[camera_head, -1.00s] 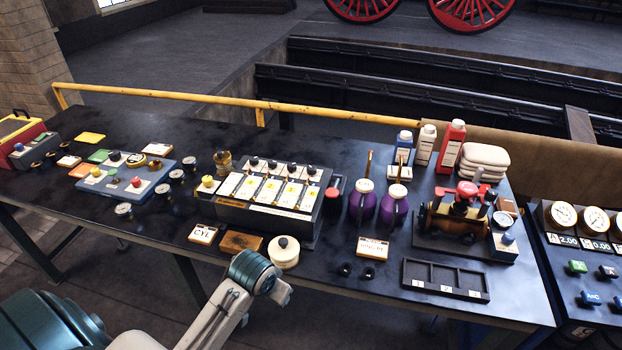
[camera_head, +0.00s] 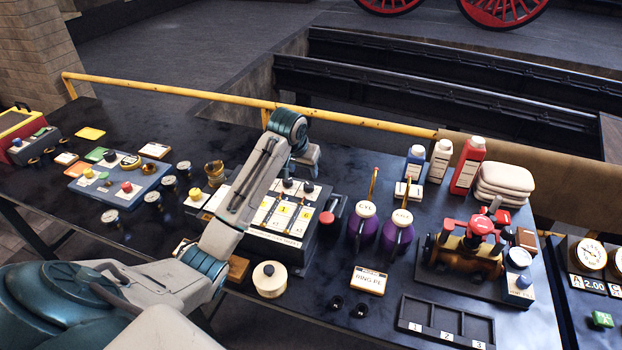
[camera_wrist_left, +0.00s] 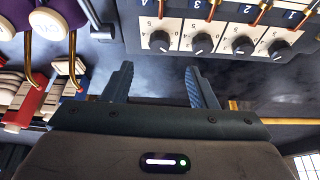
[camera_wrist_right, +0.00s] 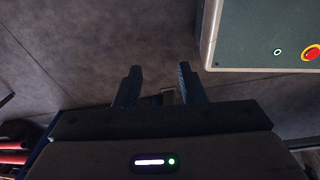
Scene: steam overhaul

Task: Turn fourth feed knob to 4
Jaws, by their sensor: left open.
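The feed box (camera_head: 272,243) has a row of black feed knobs with white dial plates on its back edge. In the head view, my left arm hides its left part, and the two right knobs show, the end one (camera_head: 308,187) being the rightmost. In the left wrist view the row appears reversed, and that end knob (camera_wrist_left: 159,41) is leftmost; its pointer is too small to read surely. My left gripper (camera_wrist_left: 158,78) is open and empty, behind the row in the head view, fingers apart from the knobs. My right gripper (camera_wrist_right: 157,82) is open and empty over floor.
Two purple oil cans (camera_head: 362,228) (camera_head: 397,237) with upright spouts stand right of the box. Bottles (camera_head: 467,165) and a pump assembly (camera_head: 467,250) are farther right. A yellow rail (camera_head: 190,95) runs behind the bench. A cream round pot (camera_head: 269,281) stands in front.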

